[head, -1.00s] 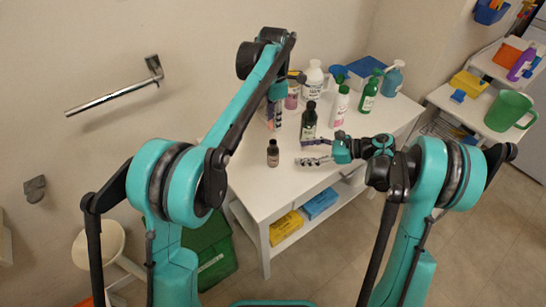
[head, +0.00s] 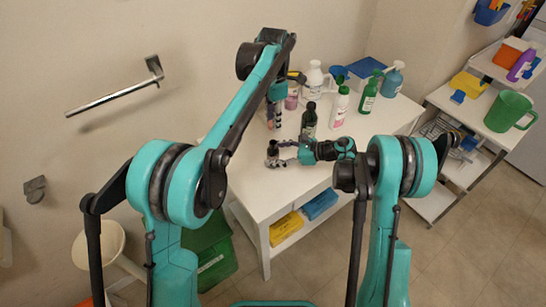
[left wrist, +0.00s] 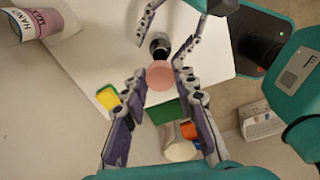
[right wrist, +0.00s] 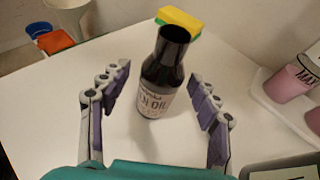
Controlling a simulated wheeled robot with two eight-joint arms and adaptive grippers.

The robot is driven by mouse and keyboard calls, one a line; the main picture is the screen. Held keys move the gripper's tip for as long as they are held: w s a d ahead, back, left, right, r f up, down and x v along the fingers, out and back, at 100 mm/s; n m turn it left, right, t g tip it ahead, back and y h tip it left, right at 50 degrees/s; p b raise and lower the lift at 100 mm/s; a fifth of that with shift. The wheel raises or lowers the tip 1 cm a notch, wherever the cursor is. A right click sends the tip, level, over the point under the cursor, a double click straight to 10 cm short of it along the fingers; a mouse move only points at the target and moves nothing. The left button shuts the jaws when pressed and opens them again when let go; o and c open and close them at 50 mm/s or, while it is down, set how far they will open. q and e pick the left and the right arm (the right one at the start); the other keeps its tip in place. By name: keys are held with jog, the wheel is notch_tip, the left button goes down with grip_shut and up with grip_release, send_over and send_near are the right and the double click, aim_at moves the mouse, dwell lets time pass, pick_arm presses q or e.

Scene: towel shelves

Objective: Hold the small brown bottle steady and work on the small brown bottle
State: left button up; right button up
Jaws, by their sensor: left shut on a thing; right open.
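The small brown bottle (head: 272,148) stands upright near the table's left front part. It is dark with a pale label and no cap shows on it in the right wrist view (right wrist: 163,75). My right gripper (head: 279,154) is open, with one finger on each side of the bottle; gaps remain in the right wrist view. My left gripper (head: 274,123) is above and behind the bottle, pointing down. It is shut on a round pink piece (left wrist: 160,75), seen between its fingers in the left wrist view. The bottle (left wrist: 160,44) shows beyond that piece.
A dark bottle (head: 309,120), a white bottle (head: 340,107) and a green bottle (head: 370,94) stand behind my right gripper. A yellow-green sponge (right wrist: 180,20) lies beyond the bottle in the right wrist view.

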jog(key=shift+w+a+f, duration=0.15)
jog(key=shift+a+f, duration=0.05)
jog(key=shift+a, duration=0.2)
grip_shut()
pick_arm(q)
send_over(273, 142)
jog(key=shift+f, duration=2.45)
jog(key=shift+f, duration=0.9)
jog(key=shift+f, duration=0.55)
